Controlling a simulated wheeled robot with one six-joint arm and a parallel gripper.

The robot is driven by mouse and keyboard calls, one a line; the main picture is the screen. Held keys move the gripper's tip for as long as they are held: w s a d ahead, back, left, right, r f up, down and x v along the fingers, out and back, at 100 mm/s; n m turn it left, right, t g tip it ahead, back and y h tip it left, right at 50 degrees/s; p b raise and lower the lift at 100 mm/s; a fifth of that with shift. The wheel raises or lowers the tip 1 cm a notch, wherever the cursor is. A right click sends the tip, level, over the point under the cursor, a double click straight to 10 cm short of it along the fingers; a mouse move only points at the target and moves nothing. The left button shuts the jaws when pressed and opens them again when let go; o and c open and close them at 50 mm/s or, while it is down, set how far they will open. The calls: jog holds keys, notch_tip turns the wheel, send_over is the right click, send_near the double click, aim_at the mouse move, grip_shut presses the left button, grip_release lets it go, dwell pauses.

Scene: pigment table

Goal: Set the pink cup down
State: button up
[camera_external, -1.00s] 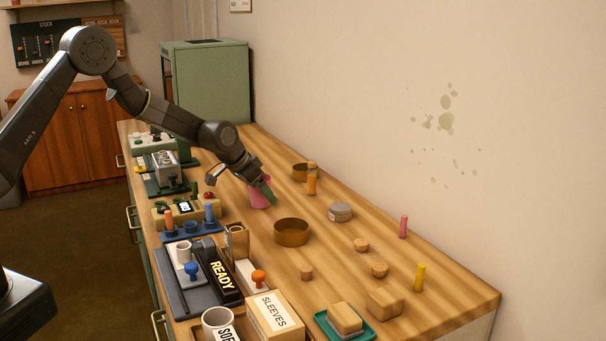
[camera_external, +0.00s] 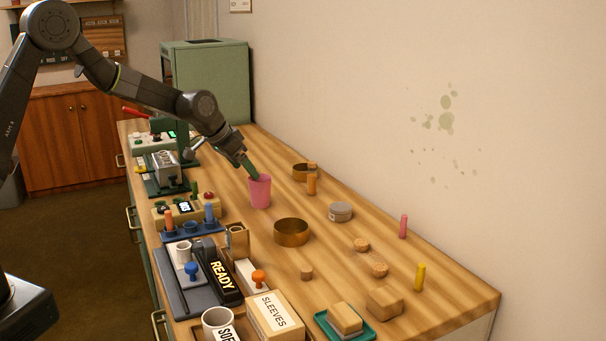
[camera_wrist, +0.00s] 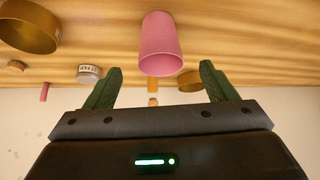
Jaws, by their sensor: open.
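The pink cup (camera_external: 260,192) stands upright on the wooden table (camera_external: 345,272), left of the orange peg. My gripper (camera_external: 252,170) is just above and behind its rim in the external view, with green fingers tilted down. In the wrist view the pink cup (camera_wrist: 161,45) lies beyond and between the fingertips of my gripper (camera_wrist: 160,75). The fingers are spread wide with nothing between them. The cup appears apart from both fingers there.
A brass ring-shaped dish (camera_external: 291,232) stands in front of the cup, and another brass dish (camera_external: 301,174) behind it. An orange peg (camera_external: 311,184) and a grey tin (camera_external: 340,212) are to the right. Trays and devices line the left edge.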

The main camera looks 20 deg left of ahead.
jog(key=shift+v, duration=1.3)
